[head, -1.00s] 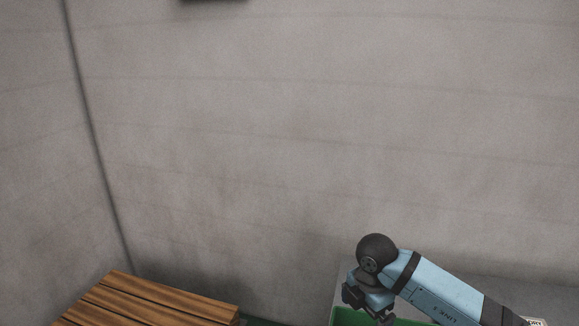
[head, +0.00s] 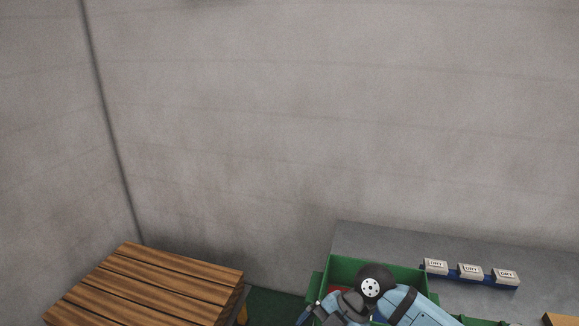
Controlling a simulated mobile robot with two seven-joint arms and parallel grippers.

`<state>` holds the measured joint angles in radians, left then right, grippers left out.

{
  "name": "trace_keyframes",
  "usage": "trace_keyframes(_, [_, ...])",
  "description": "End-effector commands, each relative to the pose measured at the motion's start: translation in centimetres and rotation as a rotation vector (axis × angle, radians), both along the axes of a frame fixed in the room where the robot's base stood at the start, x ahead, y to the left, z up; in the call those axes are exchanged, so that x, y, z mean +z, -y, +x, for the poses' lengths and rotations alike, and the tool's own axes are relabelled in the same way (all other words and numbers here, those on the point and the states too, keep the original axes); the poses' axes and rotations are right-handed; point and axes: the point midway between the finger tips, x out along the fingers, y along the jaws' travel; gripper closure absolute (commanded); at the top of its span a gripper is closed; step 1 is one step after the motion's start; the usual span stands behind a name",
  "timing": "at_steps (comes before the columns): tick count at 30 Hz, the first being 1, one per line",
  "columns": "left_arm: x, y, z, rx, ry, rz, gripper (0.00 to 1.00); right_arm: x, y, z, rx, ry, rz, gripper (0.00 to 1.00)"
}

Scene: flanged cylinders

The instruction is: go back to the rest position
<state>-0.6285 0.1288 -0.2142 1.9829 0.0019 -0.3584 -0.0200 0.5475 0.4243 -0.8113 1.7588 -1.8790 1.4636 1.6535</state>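My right arm comes in from the lower right and bends over a green crate (head: 372,265). The wrist end and part of my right gripper (head: 322,313) are at the bottom edge of the picture, partly cut off. The fingers cannot be made out, so I cannot tell whether they are open or shut. My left arm and gripper are not in view. No flanged cylinder can be made out.
A grey table (head: 400,243) bears the crate. A small red patch shows inside the crate. Several white labelled blocks (head: 470,271) sit on a blue strip at its right. A slatted wooden surface (head: 160,285) stands at lower left. Bare walls are behind.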

Motion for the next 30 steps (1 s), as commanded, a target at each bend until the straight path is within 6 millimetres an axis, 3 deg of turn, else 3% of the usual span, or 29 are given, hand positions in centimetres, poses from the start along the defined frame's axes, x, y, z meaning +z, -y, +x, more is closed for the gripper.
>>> trace_keyframes(3, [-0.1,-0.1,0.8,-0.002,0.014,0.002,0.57,0.1,-3.7,-3.4,0.016,-0.032,0.347,0.00])
trace_keyframes(7, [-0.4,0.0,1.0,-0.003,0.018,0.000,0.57,2.1,-6.2,-5.5,-0.107,-0.024,0.784,0.00])
trace_keyframes(11, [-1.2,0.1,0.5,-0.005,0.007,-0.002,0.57,3.3,-5.0,-5.3,-0.407,0.021,1.120,0.00])
trace_keyframes(14, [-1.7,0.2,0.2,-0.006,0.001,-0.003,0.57,2.0,-2.1,-4.4,-0.723,0.059,1.251,0.00])
trace_keyframes(17, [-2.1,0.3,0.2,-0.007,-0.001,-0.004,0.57,-1.4,1.9,-4.2,-1.075,0.079,1.254,0.00])
trace_keyframes(21, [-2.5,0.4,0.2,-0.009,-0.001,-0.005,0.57,-9.1,7.6,-6.8,-1.530,0.034,1.058,0.00])
trace_keyframes(25, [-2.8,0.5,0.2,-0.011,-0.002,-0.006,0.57,-15.3,11.0,-11.2,-1.776,-0.062,0.809,0.00])
trace_keyframes(30, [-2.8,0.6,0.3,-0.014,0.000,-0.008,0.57,-19.7,12.9,-16.0,-1.897,-0.176,0.586,0.00])
